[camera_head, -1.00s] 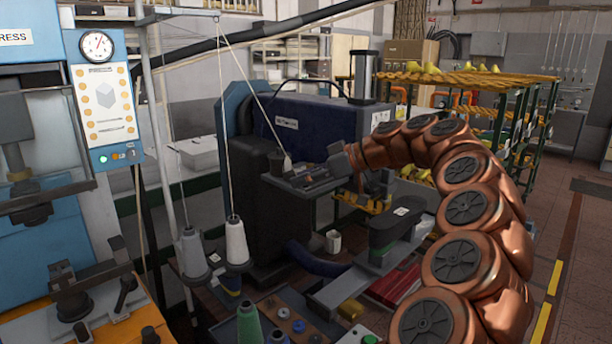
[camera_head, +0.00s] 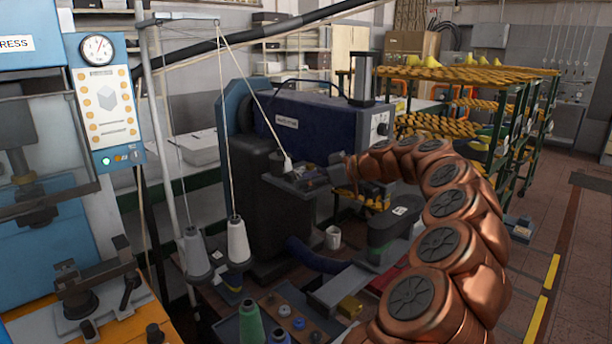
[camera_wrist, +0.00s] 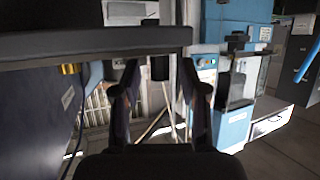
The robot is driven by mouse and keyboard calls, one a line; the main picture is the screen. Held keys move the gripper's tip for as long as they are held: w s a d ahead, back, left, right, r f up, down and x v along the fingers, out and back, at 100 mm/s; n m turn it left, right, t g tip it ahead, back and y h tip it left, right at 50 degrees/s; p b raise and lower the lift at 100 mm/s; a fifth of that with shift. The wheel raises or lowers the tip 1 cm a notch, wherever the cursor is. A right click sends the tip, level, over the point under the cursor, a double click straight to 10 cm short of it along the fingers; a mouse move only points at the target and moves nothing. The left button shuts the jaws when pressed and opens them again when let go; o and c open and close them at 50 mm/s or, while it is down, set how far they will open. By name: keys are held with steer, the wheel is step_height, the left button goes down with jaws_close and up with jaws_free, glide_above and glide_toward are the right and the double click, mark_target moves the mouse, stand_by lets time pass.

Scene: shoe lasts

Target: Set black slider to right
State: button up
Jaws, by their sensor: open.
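My gripper (camera_head: 342,170) is at the right end of the dark work platform (camera_head: 290,182) on the blue sewing-type machine (camera_head: 305,121). In the wrist view my gripper (camera_wrist: 160,88) is open, with its two dark fingers apart. A dark flat edge (camera_wrist: 100,42) crosses above the fingertips, and a small dark block (camera_wrist: 160,68) shows between them. I cannot tell whether this block is the black slider. Small dark parts crowd the platform in the head view, and I cannot single out the slider or its position. No contact is clear.
Thread cones (camera_head: 238,241) and taut threads stand left of the platform. A white mug (camera_head: 333,237) and a dark green-based device (camera_head: 390,235) sit below my arm. The blue press (camera_head: 107,100) is at left.

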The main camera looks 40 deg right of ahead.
steer(key=shift+w+a+f, duration=0.1)
steer(key=shift+w+a, duration=0.05)
steer(key=shift+w, duration=0.1)
jaws_close()
stand_by(0.6)
